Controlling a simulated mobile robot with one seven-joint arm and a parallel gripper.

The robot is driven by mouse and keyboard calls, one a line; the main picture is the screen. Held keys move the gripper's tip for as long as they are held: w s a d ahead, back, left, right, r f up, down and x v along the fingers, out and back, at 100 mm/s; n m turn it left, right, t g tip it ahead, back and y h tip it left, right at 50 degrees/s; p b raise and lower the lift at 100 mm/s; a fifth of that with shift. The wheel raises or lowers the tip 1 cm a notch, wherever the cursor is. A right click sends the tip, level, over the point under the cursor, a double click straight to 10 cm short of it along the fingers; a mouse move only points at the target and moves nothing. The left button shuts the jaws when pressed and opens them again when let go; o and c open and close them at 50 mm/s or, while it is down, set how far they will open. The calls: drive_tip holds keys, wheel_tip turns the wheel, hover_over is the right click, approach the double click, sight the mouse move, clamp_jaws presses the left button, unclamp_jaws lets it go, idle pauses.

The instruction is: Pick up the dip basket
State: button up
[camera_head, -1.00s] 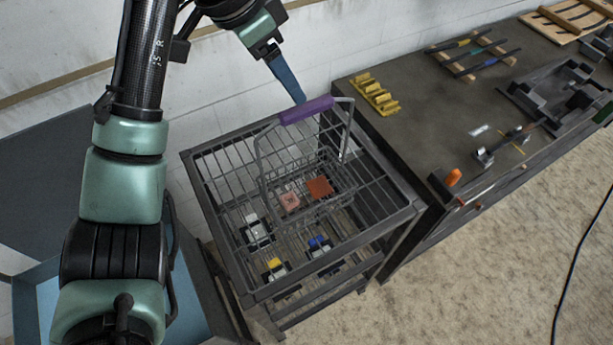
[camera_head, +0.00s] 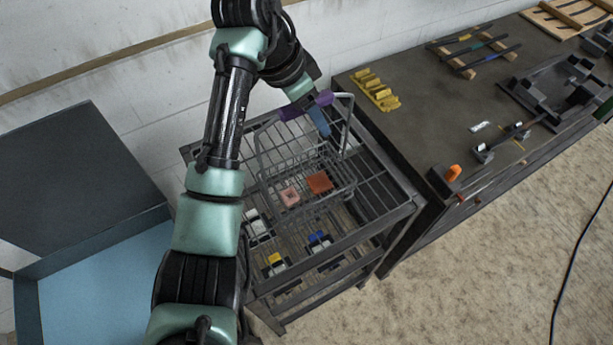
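The dip basket (camera_head: 347,183) is a wire basket with an upright wire handle and a purple grip (camera_head: 291,112). It stands on the wire-grid top of a dark metal cart (camera_head: 399,213). A pink block (camera_head: 289,196) and a red-brown block (camera_head: 319,182) sit inside it. My gripper (camera_head: 319,122) points down at the purple grip, and its blue finger overlaps the grip's right part in the picture. Only one finger shows clearly; the other side is hidden. I cannot tell whether it touches the grip or how far its fingers are apart.
Small fixtures with yellow (camera_head: 275,259) and blue (camera_head: 316,237) tops sit in the cart near the basket. A dark workbench (camera_head: 420,110) with a yellow rack (camera_head: 375,92) and tools stands right of the cart. A blue open box (camera_head: 110,285) is at the left. A wall runs behind.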

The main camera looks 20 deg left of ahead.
drive_tip(key=shift+f, duration=0.25)
idle(0.5)
clamp_jaws()
drive_tip(key=shift+r, duration=0.15)
idle(0.4)
